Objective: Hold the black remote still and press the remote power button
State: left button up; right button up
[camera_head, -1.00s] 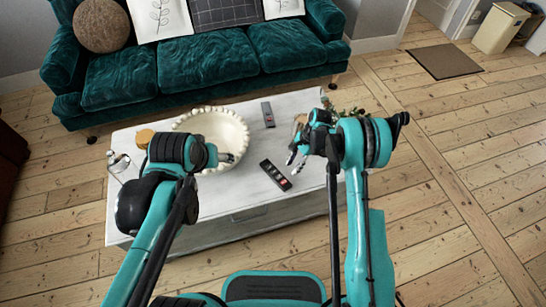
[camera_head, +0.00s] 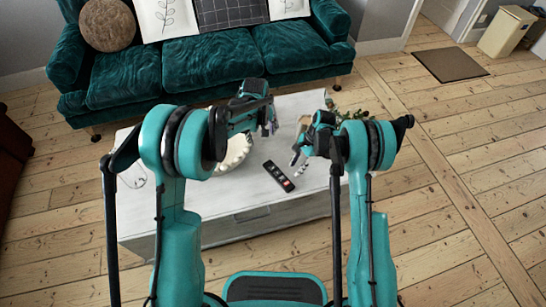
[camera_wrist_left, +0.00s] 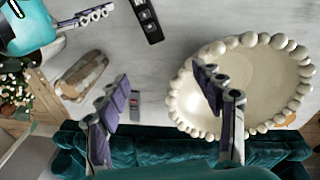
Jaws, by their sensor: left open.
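The black remote (camera_head: 279,176) lies flat on the white table, front right of the bowl. It also shows at the top of the left wrist view (camera_wrist_left: 146,18), partly cut off. My left gripper (camera_head: 268,124) is open and empty above the table, farther back than the black remote. In the left wrist view its two fingers (camera_wrist_left: 160,78) stand wide apart. My right gripper (camera_head: 299,160) is open and empty, just right of and above the black remote, apart from it. The power button is too small to make out surely.
A cream bowl with a beaded rim (camera_wrist_left: 185,110) stands on the table (camera_head: 225,200). A smaller grey remote (camera_wrist_left: 134,106) lies farther back, hidden in the head view. A brown oval thing (camera_wrist_left: 84,74) and a plant (camera_wrist_left: 14,78) are near the right end. A teal sofa (camera_head: 210,60) stands behind.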

pick_arm(q)
jog(key=n+g, duration=0.2)
send_over(273, 168)
notch_tip(273, 168, down, 17)
jog(key=shift+r, duration=0.1)
notch_tip(273, 168, down, 8)
jog(key=shift+r, duration=0.1)
jog(key=c, duration=1.3)
pick_arm(e)
grip_shut()
dwell(0.3)
